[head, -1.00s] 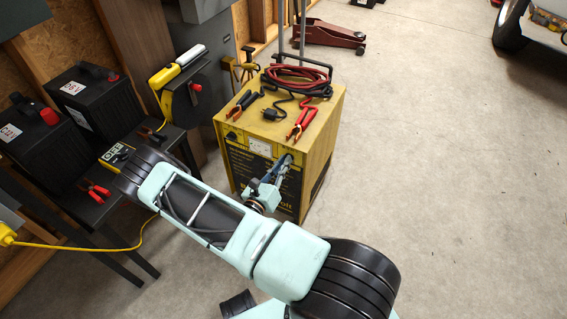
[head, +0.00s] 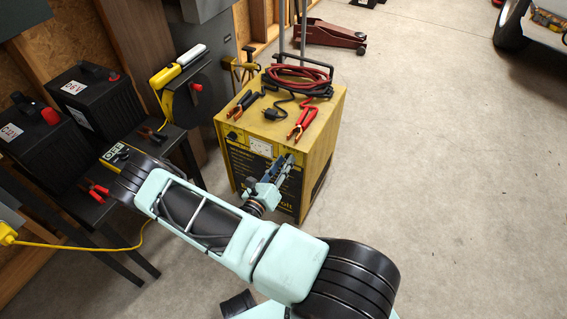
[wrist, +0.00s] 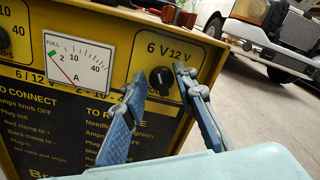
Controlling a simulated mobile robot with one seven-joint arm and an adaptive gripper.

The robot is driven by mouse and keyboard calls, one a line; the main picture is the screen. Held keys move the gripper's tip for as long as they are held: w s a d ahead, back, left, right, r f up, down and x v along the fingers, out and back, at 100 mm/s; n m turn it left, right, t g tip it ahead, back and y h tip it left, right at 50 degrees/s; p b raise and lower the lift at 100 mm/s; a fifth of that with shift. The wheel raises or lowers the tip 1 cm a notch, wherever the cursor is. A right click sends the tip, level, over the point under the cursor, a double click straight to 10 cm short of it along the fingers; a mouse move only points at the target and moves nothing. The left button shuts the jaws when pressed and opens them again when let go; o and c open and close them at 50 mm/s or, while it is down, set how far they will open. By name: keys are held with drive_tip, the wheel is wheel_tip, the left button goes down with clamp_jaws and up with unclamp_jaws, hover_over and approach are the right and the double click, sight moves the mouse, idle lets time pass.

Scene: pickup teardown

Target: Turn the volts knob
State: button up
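The volts knob (wrist: 161,78) is a round black knob under the "6V 12V" marking on the yellow and black front panel of the charger. In the head view the charger (head: 318,150) stands upright on the floor, and my gripper hides the knob there. My gripper (wrist: 159,80) is open and empty in the wrist view, with one blue finger on each side of the knob in the picture. The fingers look apart from the knob, but the exact depth gap is hard to tell. In the head view my gripper (head: 283,168) is in front of the panel's right part.
The amps meter (wrist: 78,60) and the amps knob (wrist: 3,40) are left of the volts knob. Red and black cables and clamps (head: 300,85) lie on the charger's top. A bench with batteries (head: 88,100) stands to the left.

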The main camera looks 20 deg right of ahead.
drive_tip(key=v, duration=1.2)
drive_tip(key=shift+r, duration=0.1)
